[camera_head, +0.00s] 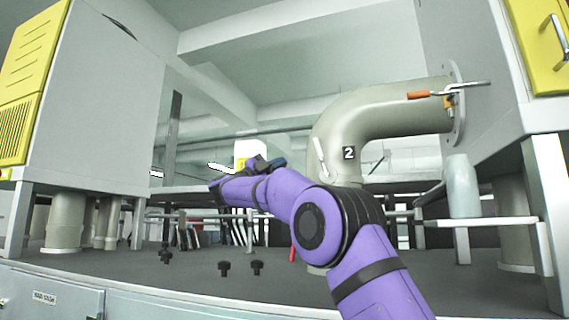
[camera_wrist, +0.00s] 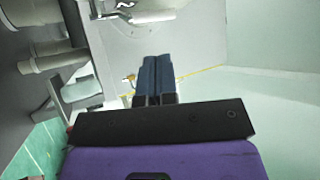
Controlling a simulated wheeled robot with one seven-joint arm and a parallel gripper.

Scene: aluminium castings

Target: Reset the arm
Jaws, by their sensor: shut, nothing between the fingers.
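My purple arm reaches from the lower right toward the middle of the head view. My gripper (camera_head: 272,163) is at its far end, above the dark work surface and left of the big grey pipe elbow. In the wrist view my gripper (camera_wrist: 156,62) has its two dark blue fingers side by side and touching. It is shut and empty. Nothing touches the fingertips in either view.
A grey pipe elbow (camera_head: 385,112) marked 2 stands at the right. Grey cabinets with yellow panels (camera_head: 28,85) flank both sides. Small black knobs (camera_head: 257,267) lie on the dark surface (camera_head: 190,290). A grey-green bottle-shaped part (camera_head: 461,188) stands at the right.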

